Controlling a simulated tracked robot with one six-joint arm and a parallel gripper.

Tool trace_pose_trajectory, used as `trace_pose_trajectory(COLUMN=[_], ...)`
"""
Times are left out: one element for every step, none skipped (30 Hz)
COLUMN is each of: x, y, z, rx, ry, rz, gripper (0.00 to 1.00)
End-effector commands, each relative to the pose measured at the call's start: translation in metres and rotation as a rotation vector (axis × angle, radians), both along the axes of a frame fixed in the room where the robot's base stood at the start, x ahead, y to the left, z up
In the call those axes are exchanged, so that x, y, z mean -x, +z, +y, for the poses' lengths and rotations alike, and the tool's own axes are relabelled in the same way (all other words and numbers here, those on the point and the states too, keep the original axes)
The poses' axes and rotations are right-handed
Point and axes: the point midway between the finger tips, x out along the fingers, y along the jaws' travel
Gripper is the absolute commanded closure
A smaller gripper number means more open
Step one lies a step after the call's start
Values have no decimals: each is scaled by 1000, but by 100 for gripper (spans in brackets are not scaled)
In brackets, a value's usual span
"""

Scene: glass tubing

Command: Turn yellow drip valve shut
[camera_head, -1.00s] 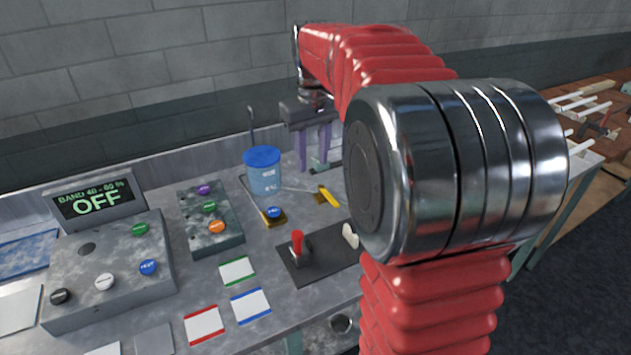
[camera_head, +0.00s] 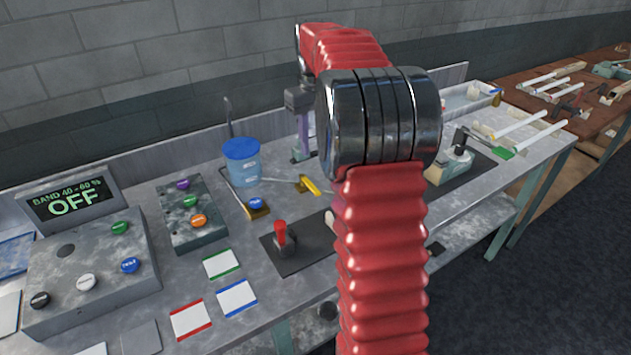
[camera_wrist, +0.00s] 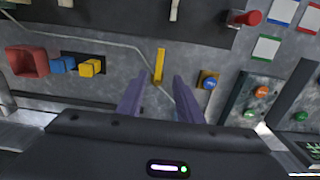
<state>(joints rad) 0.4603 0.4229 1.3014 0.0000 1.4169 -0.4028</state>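The yellow drip valve shows as a yellow lever (camera_head: 308,186) on the bench, right of the blue-lidded tub. In the wrist view the yellow lever (camera_wrist: 158,66) stands upright in the picture, beside a thin pale tube, just beyond my fingertips. My gripper (camera_wrist: 158,88) has two purple fingers spread apart, with nothing between them. The lever lines up with the gap between them.
The blue-lidded tub (camera_head: 241,165) stands left of my gripper. A blue button (camera_head: 256,204) on a yellow base and a red-handled switch (camera_head: 281,236) are nearby. A control box with an OFF display (camera_head: 72,201) is at left. The wrist view shows a yellow-and-blue fitting (camera_wrist: 90,67) and red cup (camera_wrist: 27,61).

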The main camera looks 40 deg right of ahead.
Motion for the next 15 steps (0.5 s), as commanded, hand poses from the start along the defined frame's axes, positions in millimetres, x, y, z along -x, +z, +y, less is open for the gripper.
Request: trace_pose_trajectory(x=[0,0,0,0,0,1,1,1,1,1,1,1,1,1,1], y=[-3,-6,-9,-12,-16,-21,-25,-30,-36,-41,-45,-52,-56,-61,-67], z=[0,0,0,0,0,0,0,0,0,0,0,0,0,0,0], rx=[-1,-1,-1,-1,-1,-1,-1,-1,-1,-2,-1,-2,-2,-1,-1], ry=[0,0,0,0,0,0,0,0,0,0,0,-1,-1,-1,-1], rz=[1,2,2,2,3,3,3,3,3,4,3,4,4,3,4], gripper=[67,67,67,67,67,67,67,67,67,67,67,67,67,67,67])
